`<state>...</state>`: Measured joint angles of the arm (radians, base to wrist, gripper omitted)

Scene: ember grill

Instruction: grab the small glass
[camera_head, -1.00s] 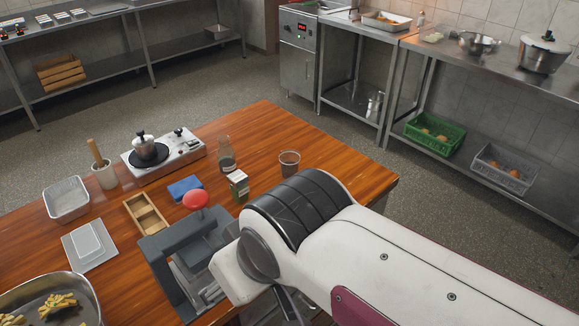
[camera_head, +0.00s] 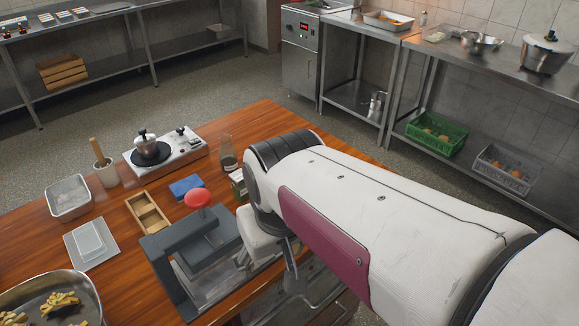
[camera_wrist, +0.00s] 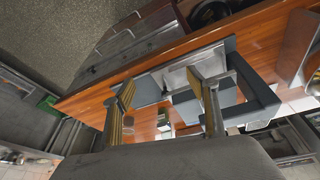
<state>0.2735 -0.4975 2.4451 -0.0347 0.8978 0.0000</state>
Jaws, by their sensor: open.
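The small glass does not show in the head view, where my arm covers its spot on the wooden table (camera_head: 125,240). My gripper (camera_wrist: 166,92) is open and empty in the wrist view, with the grey press frame (camera_wrist: 262,98) behind the right finger. Nothing shows as touching the fingers.
A wooden box (camera_head: 148,213) lies to the left.

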